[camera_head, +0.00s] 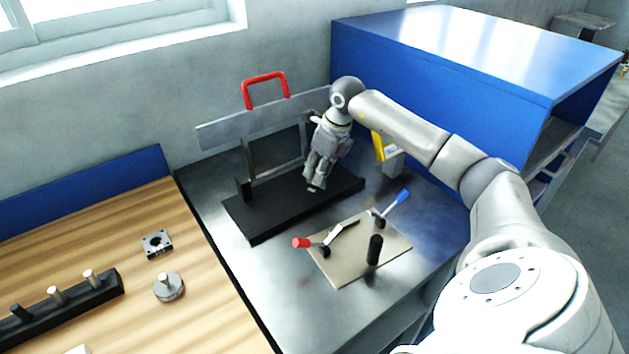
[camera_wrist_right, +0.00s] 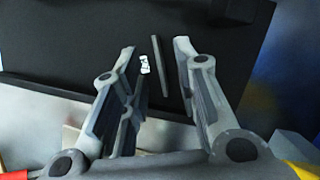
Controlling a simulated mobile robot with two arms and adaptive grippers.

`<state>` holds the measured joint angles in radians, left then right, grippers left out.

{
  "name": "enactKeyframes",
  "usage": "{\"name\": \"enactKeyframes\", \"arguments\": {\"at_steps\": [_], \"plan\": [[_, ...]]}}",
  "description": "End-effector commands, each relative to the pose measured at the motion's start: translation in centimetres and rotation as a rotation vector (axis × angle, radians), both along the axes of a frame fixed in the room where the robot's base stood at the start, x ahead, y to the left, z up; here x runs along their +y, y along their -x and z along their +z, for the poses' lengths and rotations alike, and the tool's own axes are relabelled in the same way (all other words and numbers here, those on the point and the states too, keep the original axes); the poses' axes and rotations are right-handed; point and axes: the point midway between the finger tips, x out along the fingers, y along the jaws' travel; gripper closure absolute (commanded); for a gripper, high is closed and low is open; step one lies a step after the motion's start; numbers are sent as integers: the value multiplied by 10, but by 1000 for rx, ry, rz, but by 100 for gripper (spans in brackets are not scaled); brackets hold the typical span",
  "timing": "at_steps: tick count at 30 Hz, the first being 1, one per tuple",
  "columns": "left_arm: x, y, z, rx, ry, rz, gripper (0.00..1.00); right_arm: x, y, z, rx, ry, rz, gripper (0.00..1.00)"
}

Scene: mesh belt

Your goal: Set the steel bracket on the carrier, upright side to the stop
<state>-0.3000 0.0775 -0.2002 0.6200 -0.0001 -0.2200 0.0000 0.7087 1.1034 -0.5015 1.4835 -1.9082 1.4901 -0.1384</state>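My right gripper (camera_head: 314,187) points down over the black base plate (camera_head: 262,222), which has an upright frame. In the right wrist view its two fingers (camera_wrist_right: 156,46) are apart. A thin grey strip (camera_wrist_right: 160,66) shows between them over the black plate, with a small white patch (camera_wrist_right: 144,64) near the left finger. The strip may be the steel bracket seen edge-on; I cannot tell. No bracket is clear in the head view. A beige plate (camera_head: 345,272) with two clamps and a dark post lies in front; I cannot tell which plate is the carrier. My left gripper is not in view.
A red handle (camera_head: 265,78) on a grey panel stands behind. The clamps have red (camera_head: 301,243) and blue (camera_head: 403,196) handles. A yellow item (camera_head: 378,146) and blue cabinet (camera_head: 440,60) are right. The wooden table (camera_head: 200,290) holds small metal parts and a peg rack.

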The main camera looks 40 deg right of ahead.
Motion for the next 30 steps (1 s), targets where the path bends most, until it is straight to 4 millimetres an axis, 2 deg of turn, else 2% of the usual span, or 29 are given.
{"name": "enactKeyframes", "arguments": {"at_steps": [3,10,17,30], "plan": [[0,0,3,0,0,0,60,1,-3,-9,0,0,0,71],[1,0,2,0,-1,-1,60,1,-3,-11,-1,1,1,71],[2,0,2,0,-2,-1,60,1,-3,-10,-1,1,1,100],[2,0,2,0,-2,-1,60,1,-3,-9,-3,2,0,100]]}}
